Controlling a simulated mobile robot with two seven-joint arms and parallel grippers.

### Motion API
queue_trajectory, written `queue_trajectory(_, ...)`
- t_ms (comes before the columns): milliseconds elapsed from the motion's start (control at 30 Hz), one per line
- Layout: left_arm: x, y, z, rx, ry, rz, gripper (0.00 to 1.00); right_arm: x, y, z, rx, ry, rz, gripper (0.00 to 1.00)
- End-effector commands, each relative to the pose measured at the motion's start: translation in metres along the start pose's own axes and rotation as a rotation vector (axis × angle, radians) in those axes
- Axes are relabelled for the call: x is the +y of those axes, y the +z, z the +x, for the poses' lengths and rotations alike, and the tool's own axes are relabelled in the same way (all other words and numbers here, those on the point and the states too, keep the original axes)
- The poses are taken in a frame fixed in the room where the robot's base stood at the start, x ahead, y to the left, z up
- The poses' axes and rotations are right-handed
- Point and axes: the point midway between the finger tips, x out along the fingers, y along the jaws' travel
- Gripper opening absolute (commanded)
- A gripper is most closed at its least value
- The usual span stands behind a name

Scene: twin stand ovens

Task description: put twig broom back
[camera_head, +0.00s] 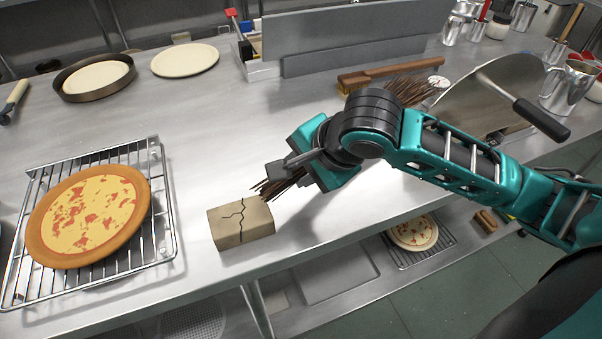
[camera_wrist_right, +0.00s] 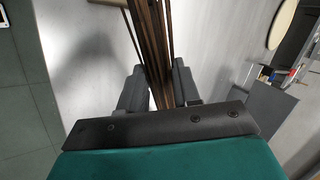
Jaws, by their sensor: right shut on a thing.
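My right gripper (camera_head: 300,160) is shut on a bundle of thin brown twigs, the twig broom (camera_head: 272,188), above the steel table. The twig ends stick out below the fingers, just above and behind a cracked tan block; I cannot tell if they touch it. In the right wrist view the broom (camera_wrist_right: 153,45) runs between the two dark fingers (camera_wrist_right: 158,88). Another patch of brown twigs (camera_head: 412,90) shows behind my right arm, beside a brown wooden bar (camera_head: 390,70); I cannot tell what it belongs to. My left gripper is not in view.
The cracked tan block (camera_head: 240,225) sits at the table's front edge. A pizza (camera_head: 88,215) lies on a wire rack (camera_head: 160,235) at left. A pan (camera_head: 95,80) and pale dough disc (camera_head: 185,60) are behind. A metal peel (camera_head: 495,95) and jugs stand at right. The middle table is clear.

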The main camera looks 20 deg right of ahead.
Motion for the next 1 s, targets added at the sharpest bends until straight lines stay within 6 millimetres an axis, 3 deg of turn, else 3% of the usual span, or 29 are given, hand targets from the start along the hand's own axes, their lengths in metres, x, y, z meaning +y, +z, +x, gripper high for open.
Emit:
queue_trajectory(733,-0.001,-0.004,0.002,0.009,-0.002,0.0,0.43,0.011,0.0,0.016,0.001,-0.001,-0.001,0.0)
queue_trajectory(767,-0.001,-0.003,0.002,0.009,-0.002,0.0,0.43,0.011,0.0,0.016,0.001,-0.001,-0.001,0.35)
queue_trajectory(1000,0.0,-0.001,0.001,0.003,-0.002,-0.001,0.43,0.011,0.0,0.015,0.0,-0.001,-0.001,0.57)
